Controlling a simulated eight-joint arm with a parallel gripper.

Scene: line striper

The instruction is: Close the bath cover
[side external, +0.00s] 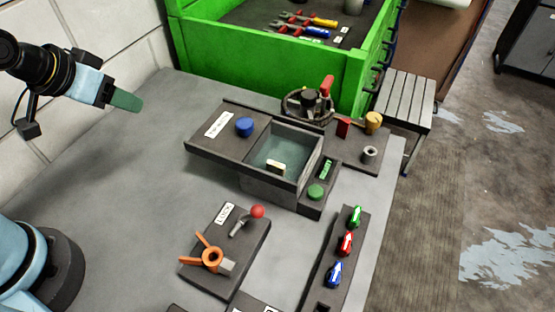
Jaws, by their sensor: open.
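The bath cover (215,143) is a dark flat sliding plate with a white label and a round blue knob (244,127). It sits to the left of the bath (310,165), on rails. The bath is an open box with greenish liquid, and a small pale block (275,167) shows inside it. The bath's opening is uncovered. My gripper (138,103) is at the upper left, raised above the table and well apart from the cover. Its greenish fingers overlap in this view, and it is open. I see nothing held in it.
In front are a lever panel with a red ball (257,211) and a strip with coloured switches (346,243). A green tool chest (270,70) stands behind. The left tabletop is clear.

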